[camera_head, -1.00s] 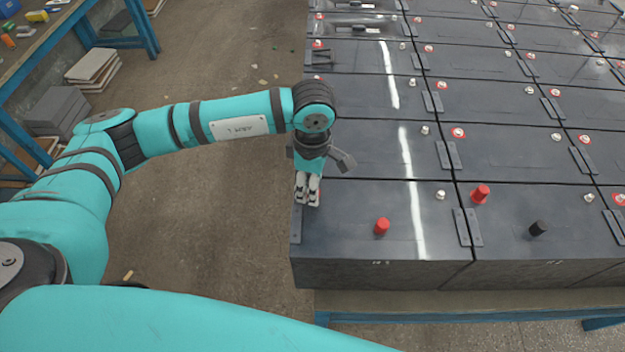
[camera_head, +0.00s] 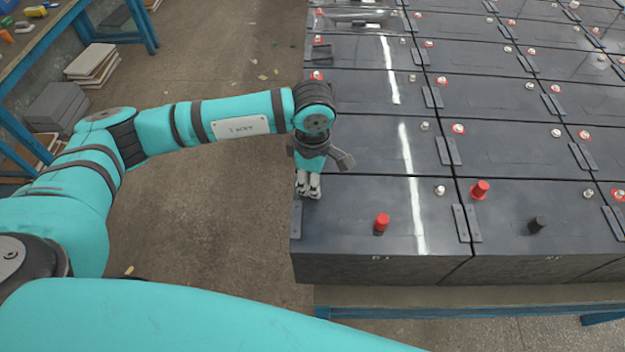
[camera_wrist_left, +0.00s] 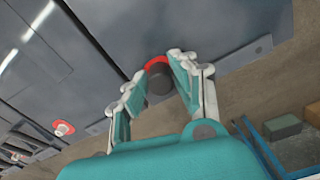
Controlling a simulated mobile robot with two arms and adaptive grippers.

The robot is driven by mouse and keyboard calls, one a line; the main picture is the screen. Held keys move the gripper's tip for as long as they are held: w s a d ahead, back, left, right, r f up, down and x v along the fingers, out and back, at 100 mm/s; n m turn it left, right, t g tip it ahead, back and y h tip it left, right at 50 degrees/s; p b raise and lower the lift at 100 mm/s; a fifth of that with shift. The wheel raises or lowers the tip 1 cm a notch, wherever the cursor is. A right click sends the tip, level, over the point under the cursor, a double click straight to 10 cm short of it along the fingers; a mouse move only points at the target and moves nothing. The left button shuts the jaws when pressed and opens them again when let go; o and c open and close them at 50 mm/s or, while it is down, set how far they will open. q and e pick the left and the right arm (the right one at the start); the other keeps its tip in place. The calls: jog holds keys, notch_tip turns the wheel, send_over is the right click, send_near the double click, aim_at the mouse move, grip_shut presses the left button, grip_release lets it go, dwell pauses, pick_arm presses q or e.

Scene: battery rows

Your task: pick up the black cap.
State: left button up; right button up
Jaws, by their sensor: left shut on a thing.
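My left gripper (camera_head: 308,192) points down over the left end of the nearest battery row in the head view. In the left wrist view its fingers (camera_wrist_left: 158,88) are shut on a dark round cap (camera_wrist_left: 160,84), with a red ring edge (camera_wrist_left: 157,63) showing just beyond it. The held cap is hidden by the fingers in the head view. Another black cap (camera_head: 538,224) stands on the front battery at the right, well apart from the gripper. My right gripper is not in view.
Red caps stand on the front batteries (camera_head: 381,221) and (camera_head: 480,189). Several bare terminals and dark bars dot the battery rows. The floor (camera_head: 215,200) between is mostly clear.

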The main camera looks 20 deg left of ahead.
pick_arm(q)
jog(key=shift+r, duration=0.15)
jog(key=shift+r+b, duration=0.25)
jog(key=shift+b, duration=0.1)
jog(key=shift+s+d+r+b, duration=0.1)
jog(key=shift+d+r+b, duration=0.1)
jog(key=shift+r+b, duration=0.4)
jog(key=shift+s+d+r+b, duration=0.1)
jog(key=shift+d+r+b, duration=0.1)
jog(key=shift+r+b, duration=0.35)
jog(key=s+d+b, duration=0.1)
jog(key=s+d, duration=0.1)
jog(key=d, duration=0.2)
jog(key=s+d+r+b, duration=0.1)
jog(key=s+d+b, duration=0.1)
jog(key=d, duration=0.2)
jog(key=s+d+b, duration=0.2)
jog(key=d, duration=0.3)
jog(key=shift+r, duration=0.4)
jog(key=shift+s+d+r, duration=0.1)
jog(key=shift+s+d, duration=0.15)
jog(key=shift+d, duration=0.15)
jog(key=shift+o, duration=1.2)
grip_shut()
jog(key=shift+r, duration=0.65)
